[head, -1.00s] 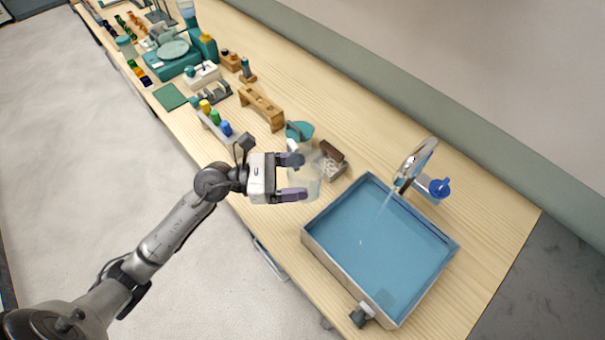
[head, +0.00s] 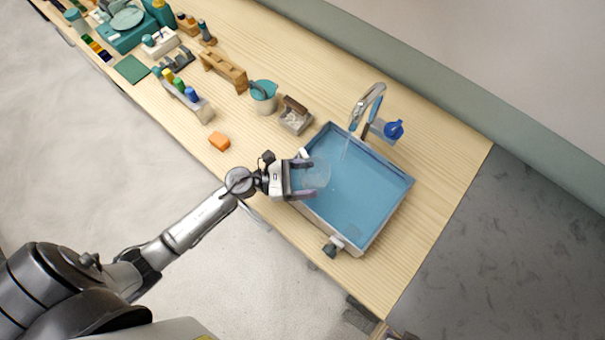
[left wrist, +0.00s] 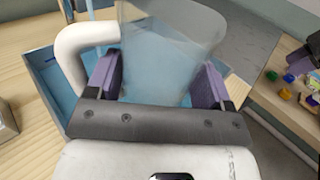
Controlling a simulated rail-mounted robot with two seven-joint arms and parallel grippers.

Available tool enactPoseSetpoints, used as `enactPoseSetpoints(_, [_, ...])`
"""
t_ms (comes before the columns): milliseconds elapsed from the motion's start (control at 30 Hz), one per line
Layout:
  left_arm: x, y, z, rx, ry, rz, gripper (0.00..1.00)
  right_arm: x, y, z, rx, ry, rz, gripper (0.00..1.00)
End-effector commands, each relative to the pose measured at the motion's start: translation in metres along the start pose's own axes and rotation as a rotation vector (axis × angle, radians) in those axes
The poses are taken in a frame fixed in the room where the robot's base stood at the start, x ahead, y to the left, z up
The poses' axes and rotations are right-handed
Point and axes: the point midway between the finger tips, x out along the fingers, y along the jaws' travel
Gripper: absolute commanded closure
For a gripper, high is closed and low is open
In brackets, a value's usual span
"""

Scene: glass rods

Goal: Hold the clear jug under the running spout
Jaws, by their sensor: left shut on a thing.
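The clear jug (head: 316,174) is between the purple-padded fingers of my left gripper (head: 312,177), which is shut on it. In the left wrist view the jug (left wrist: 168,45) stands between the two pads, with its white handle (left wrist: 72,55) on the left. In the head view the jug is over the left side of the blue basin (head: 365,205). The metal spout (head: 368,98) stands at the basin's back edge, and a thin water stream (head: 346,148) falls from it into the basin. The jug is left of and apart from the stream. My right gripper is not in view.
A blue-topped knob (head: 393,129) is right of the spout. A caddy with a brush (head: 295,115) and a teal pot (head: 263,92) stand behind the jug. An orange block (head: 219,141) lies left on the table. A valve (head: 333,246) is on the basin's front.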

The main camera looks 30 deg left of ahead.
Motion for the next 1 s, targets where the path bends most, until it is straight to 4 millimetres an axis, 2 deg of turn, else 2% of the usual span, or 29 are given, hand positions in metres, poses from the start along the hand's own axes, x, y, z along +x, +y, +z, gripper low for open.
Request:
enactPoseSetpoints(533, [0.045,0.045,-0.007,0.001,-0.003,0.0,0.55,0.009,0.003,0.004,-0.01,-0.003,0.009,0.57])
enactPoseSetpoints(1000, [0.082,0.082,-0.008,0.003,-0.001,0.0,0.55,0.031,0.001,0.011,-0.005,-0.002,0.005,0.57])
